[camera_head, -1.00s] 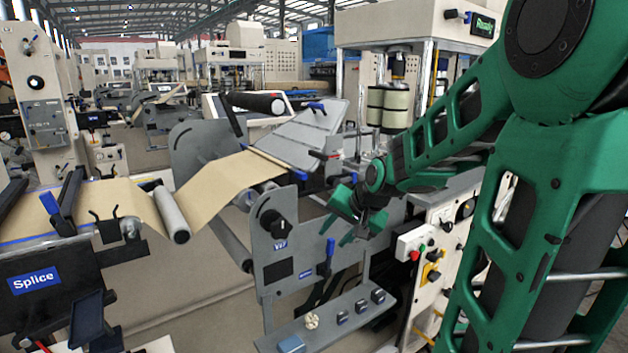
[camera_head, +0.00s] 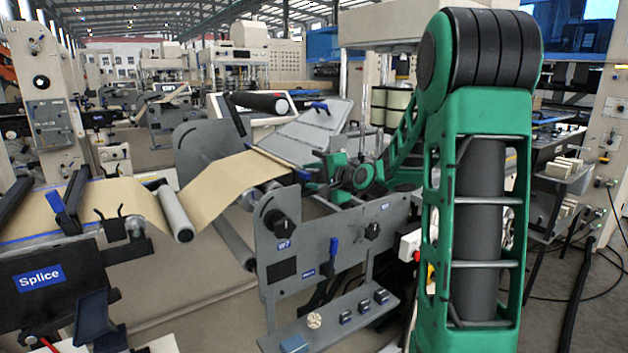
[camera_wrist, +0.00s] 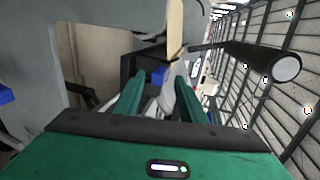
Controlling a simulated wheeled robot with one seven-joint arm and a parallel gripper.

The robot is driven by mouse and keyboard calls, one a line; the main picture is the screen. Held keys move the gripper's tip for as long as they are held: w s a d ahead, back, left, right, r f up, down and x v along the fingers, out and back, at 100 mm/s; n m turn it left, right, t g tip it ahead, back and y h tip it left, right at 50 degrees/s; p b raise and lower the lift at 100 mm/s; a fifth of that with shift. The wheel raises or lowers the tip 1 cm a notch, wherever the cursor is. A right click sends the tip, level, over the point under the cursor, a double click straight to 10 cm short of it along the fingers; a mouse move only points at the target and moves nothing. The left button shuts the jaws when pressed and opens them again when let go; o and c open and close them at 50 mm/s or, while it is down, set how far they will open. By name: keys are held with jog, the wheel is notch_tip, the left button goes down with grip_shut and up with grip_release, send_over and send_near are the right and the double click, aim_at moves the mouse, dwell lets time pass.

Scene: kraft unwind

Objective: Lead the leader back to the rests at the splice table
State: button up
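The tan kraft web (camera_head: 232,182) slopes up from a grey roller (camera_head: 176,213) to the grey machine frame marked W7 (camera_head: 285,215). Tan paper also lies on the splice table (camera_head: 60,300), which bears a blue Splice sign. I cannot tell whether the two sheets join at the roller. Black upright prongs (camera_head: 110,214) stand at the table's right end. My gripper (camera_head: 312,178) is beside the web's upper right edge, near a blue lever. In the wrist view, its two green fingers (camera_wrist: 158,95) are apart, with no paper clearly between them; a tan strip (camera_wrist: 175,22) shows beyond.
Dark knobs (camera_head: 277,223) and a blue handle (camera_head: 333,247) stick out of the machine frame. A low shelf (camera_head: 345,325) with small dark blocks juts out below. A dark roller (camera_head: 258,102) and grey sloping panel (camera_head: 305,130) stand behind.

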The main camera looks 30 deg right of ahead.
aim_at(308, 175)
jog(key=shift+x, duration=2.2)
jog(key=shift+c, duration=0.7)
grip_shut()
